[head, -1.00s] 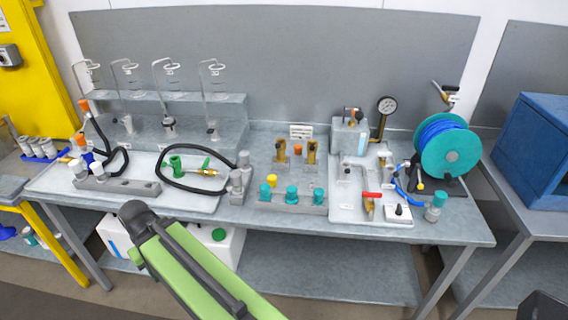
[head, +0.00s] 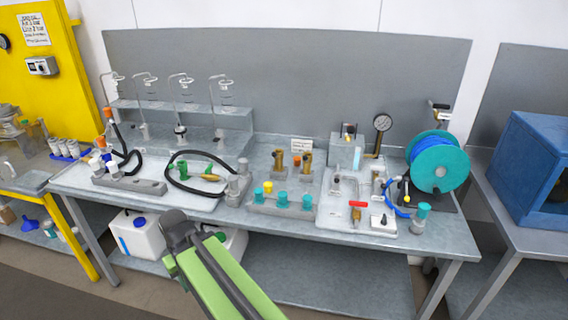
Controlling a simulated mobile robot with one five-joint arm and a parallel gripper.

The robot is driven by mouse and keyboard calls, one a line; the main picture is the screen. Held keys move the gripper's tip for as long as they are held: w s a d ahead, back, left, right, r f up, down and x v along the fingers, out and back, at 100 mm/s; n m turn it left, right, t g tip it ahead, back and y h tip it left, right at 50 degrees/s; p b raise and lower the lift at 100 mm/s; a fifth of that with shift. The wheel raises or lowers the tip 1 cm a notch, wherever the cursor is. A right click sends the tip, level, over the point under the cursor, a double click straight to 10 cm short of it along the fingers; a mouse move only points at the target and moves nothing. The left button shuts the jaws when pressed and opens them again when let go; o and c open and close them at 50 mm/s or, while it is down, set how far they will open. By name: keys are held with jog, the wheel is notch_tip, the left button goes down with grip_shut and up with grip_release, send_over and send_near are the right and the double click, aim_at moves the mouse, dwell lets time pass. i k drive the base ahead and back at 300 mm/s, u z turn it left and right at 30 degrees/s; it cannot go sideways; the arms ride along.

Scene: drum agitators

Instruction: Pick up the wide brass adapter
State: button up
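Two upright brass fittings stand side by side near the middle of the bench: a left brass fitting (head: 278,160) and a right brass fitting (head: 306,163). An orange-topped piece sits between them, in front of a small white label card. At this size I cannot tell which one is the wide brass adapter. Another brass-coloured piece (head: 210,177) lies by the green fitting inside the black hose loop. No gripper fingers show.
A grey block with teal caps (head: 283,204) stands in front of the brass fittings. A black hose loop (head: 170,168) lies to the left. A tray with a red-handled valve (head: 357,205) and a teal hose reel (head: 438,162) stand to the right. White canisters are under the bench.

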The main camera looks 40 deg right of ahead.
aim_at(279, 166)
jog(key=i, duration=0.85)
jog(key=u, duration=0.05)
